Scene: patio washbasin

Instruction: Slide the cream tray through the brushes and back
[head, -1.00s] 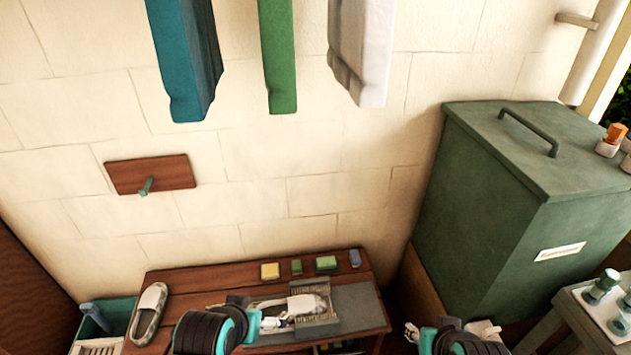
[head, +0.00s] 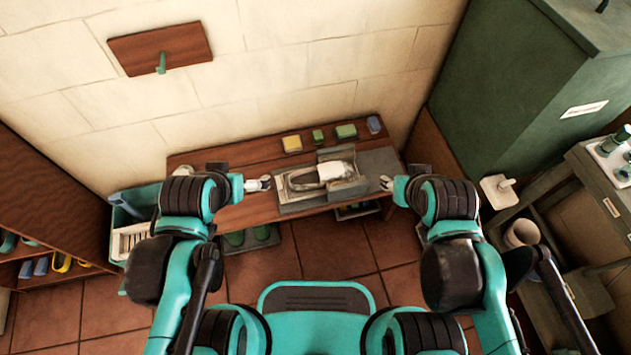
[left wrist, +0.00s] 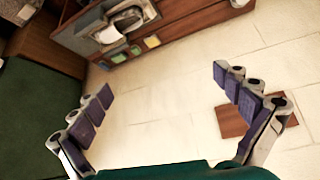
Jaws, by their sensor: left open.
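On the wooden bench, a pale tray (head: 294,186) lies in a grey brush fixture (head: 347,187). A whitish shoe-like piece (head: 333,172) lies over it at the fixture; the brushes are too small to make out clearly. My left gripper (head: 262,184) is just left of the tray, apart from it as far as I can tell. In the left wrist view its fingers (left wrist: 166,98) are spread wide with only wall between them. My right gripper (head: 387,183) is right of the fixture, near the bench's right end, its jaws too small to read.
The wooden bench (head: 236,219) stands against the wall. Yellow (head: 292,144), green and blue blocks line its back edge. A green crate (head: 127,215) stands left, a green cabinet (head: 515,90) right. A wooden plaque (head: 160,49) is on the wall.

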